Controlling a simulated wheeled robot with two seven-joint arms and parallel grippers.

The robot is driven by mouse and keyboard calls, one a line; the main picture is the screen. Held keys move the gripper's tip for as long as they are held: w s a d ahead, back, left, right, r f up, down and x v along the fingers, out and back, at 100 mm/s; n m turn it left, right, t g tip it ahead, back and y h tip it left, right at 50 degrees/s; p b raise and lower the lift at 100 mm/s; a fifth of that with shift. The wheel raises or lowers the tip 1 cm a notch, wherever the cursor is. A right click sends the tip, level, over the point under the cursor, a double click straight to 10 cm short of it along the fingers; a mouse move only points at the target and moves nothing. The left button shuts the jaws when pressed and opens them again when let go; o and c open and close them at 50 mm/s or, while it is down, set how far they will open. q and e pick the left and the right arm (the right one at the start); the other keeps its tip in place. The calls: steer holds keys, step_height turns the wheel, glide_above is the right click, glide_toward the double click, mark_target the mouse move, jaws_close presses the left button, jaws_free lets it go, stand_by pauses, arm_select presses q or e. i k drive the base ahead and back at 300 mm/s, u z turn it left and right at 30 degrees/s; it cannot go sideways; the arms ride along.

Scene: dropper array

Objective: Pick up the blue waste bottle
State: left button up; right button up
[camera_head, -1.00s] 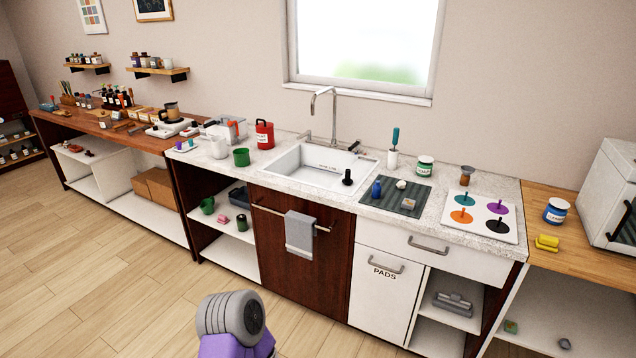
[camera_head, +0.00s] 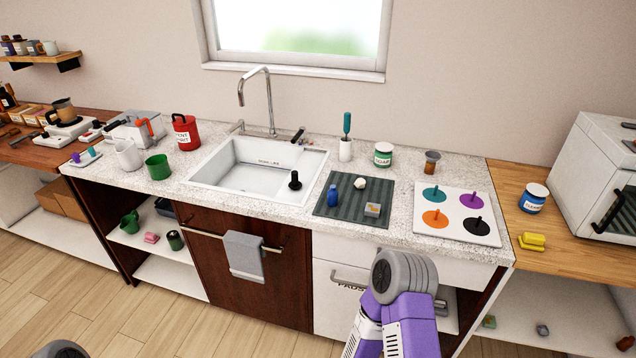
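Only a purple and grey link of one of my arms shows at the bottom right of centre, and a grey rounded piece shows at the bottom left edge. Neither gripper's fingers are in view, and nothing touches the bottle.
A brush holder (camera_head: 345,150) stands behind.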

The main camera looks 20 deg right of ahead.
mark_target(332, 193)
steer(key=z, duration=0.6)
steer(key=i, duration=0.9)
steer(key=z, duration=0.95)
